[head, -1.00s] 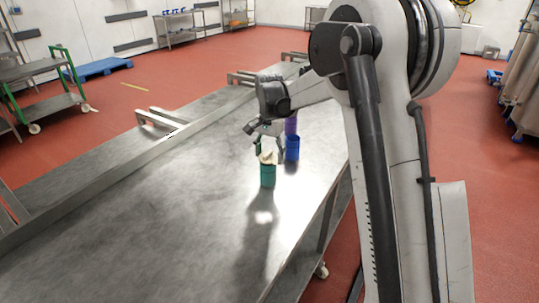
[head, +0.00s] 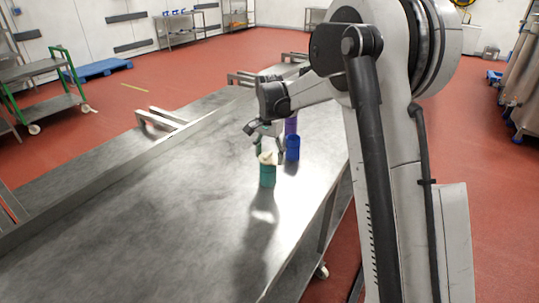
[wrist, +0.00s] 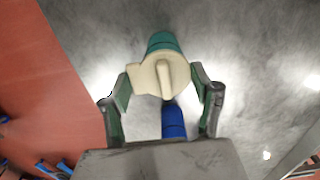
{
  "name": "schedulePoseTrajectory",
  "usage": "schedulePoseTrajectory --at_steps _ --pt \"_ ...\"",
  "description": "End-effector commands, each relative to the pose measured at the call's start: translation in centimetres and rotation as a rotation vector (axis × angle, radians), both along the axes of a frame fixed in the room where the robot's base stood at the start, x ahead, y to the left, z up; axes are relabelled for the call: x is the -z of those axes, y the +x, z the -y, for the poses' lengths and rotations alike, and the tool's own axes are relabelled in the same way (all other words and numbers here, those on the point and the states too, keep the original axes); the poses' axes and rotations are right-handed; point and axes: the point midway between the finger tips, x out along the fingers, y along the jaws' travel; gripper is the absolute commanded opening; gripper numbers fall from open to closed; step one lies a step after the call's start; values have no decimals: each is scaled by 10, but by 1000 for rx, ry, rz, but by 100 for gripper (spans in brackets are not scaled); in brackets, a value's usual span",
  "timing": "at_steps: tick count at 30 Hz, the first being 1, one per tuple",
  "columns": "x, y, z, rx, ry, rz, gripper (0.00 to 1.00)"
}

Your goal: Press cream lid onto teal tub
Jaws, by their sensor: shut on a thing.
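The teal tub (head: 267,178) stands upright on the metal table, and its upper side also shows in the wrist view (wrist: 163,40). The cream lid (wrist: 158,76), with a raised bar across it, is between the fingers of my gripper (wrist: 161,88), which is shut on it. In the head view the lid (head: 266,158) is at the top of the tub and looks tilted. In the wrist view the lid hides much of the tub's top. I cannot tell whether the lid is seated on the rim. My gripper (head: 269,148) is just above and behind the tub.
A blue container (head: 293,148) stands close behind the teal tub to the right, also seen in the wrist view (wrist: 173,122). A purple container (head: 291,125) is behind it. The metal table (head: 130,210) is clear in front and to the left, with a raised left edge.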

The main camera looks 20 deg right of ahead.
Motion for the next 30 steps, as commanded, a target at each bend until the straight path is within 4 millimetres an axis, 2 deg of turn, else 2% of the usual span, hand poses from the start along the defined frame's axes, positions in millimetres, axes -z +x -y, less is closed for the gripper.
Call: schedulePoseTrajectory --at_steps 30 --pt "8 0 0 0 0 0 42"
